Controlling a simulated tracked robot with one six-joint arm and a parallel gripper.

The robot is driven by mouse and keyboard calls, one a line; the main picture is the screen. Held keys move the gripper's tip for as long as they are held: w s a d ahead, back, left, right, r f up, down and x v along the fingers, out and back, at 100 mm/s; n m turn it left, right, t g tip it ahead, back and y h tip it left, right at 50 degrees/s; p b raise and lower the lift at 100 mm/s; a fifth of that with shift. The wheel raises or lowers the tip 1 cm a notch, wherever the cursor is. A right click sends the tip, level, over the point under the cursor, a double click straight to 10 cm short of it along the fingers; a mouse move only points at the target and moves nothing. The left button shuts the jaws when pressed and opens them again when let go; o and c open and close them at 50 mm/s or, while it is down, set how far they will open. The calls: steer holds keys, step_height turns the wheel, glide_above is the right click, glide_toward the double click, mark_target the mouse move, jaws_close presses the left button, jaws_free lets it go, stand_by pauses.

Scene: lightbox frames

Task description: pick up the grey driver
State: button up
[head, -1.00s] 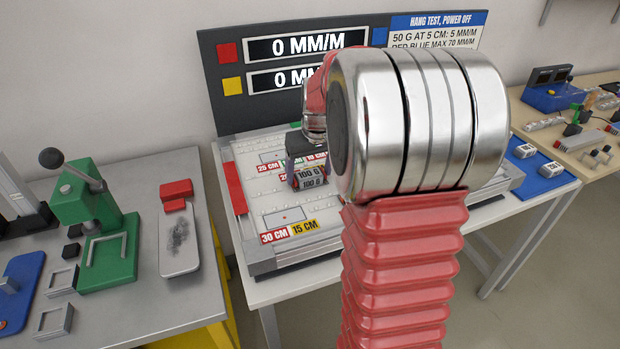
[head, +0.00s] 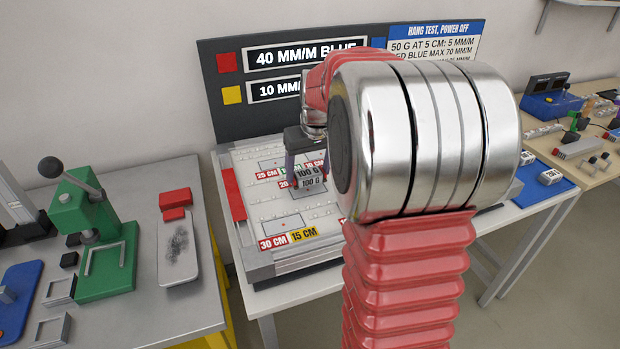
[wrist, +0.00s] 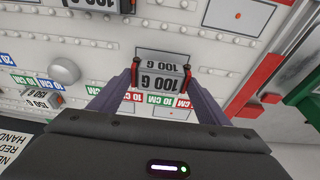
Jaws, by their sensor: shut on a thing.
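My gripper (head: 306,172) is over the white board on the middle bench, with its purple-grey fingers pointing down. It is shut on a grey block marked 100 G (head: 311,179). In the wrist view the block (wrist: 160,78) sits between the two red-tipped fingers (wrist: 161,75), its label showing on two faces. I cannot tell for sure whether the block is clear of the board. I cannot pick out a grey driver with certainty in either view.
The white board (head: 262,210) carries outlined rectangles and CM labels. A display panel (head: 225,110) stands behind it. A green lever press (head: 105,240) stands on the left bench. Small tools and parts lie on the right bench (head: 592,160). My arm hides the board's right part.

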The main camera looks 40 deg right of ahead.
mark_target(309, 174)
step_height(309, 174, up, 7)
steer(key=shift+f, duration=0.15)
steer(key=shift+s, duration=0.1)
stand_by(0.6)
